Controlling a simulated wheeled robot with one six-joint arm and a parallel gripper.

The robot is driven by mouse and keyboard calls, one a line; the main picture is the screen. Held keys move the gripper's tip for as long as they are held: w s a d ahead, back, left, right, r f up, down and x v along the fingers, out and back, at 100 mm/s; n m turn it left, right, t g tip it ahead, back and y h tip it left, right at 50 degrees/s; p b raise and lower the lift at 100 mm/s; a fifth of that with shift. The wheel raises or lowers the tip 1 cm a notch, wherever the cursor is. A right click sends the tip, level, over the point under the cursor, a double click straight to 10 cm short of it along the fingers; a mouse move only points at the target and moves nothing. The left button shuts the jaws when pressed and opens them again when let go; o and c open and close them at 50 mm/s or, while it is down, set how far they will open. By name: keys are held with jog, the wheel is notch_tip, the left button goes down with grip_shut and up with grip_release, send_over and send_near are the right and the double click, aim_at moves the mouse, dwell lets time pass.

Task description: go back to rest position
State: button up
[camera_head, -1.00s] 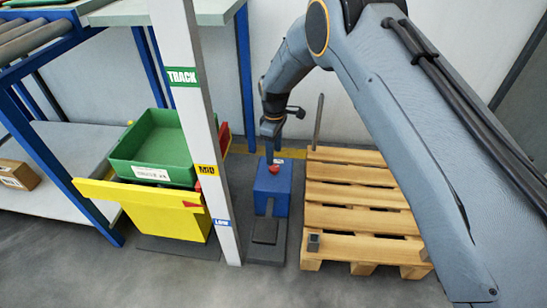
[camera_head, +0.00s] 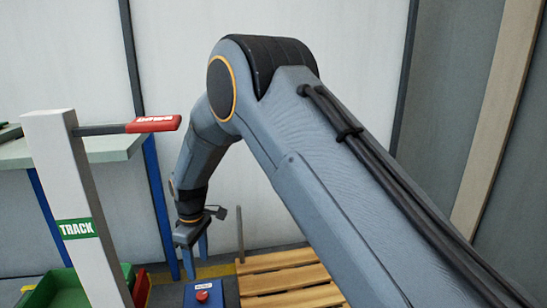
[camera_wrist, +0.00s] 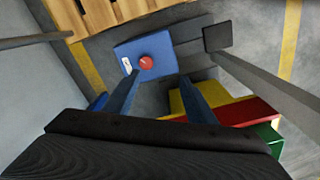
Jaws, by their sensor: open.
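My gripper (camera_head: 196,260) points down with its two blue fingers apart and nothing between them. It hangs above and behind the blue box (camera_head: 222,297) with the red button (camera_head: 202,295). In the wrist view my gripper (camera_wrist: 160,80) shows its fingers spread below the blue box (camera_wrist: 160,38), whose red button (camera_wrist: 146,62) lies between the fingertip lines. The fingers look apart from the box. My arm reaches across the middle and right of the head view.
A white post (camera_head: 85,210) with a green TRACK label and a red-ended lever (camera_head: 152,124) stands at left. A green bin (camera_head: 62,290) is beside it. A wooden pallet (camera_head: 285,280) lies right of the box, with a thin upright rod (camera_head: 240,235) at its edge.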

jog(key=s+d+r+m, duration=0.2)
jog(key=s+d+r, duration=0.2)
jog(key=s+r, duration=0.4)
jog(key=s+d+r+m+y, duration=0.1)
jog(key=s+d+r+m, duration=0.35)
jog(key=s+d, duration=0.6)
jog(key=s+d+r+m, duration=0.3)
jog(key=s+d+r, duration=0.3)
jog(key=s, duration=0.7)
jog(key=d+r+m+p, duration=0.3)
jog(key=d+r+p, duration=0.8)
jog(key=p, duration=0.5)
jog(key=d+r+m+h+p, duration=0.1)
jog(key=d+r+m+p, duration=0.2)
jog(key=d+r+p, duration=0.7)
notch_tip(320, 180, up, 5)
jog(key=p, duration=0.6)
jog(key=shift+d+f+p, duration=0.2)
jog(key=shift+d+p, duration=0.15)
jog(key=shift+d, duration=0.05)
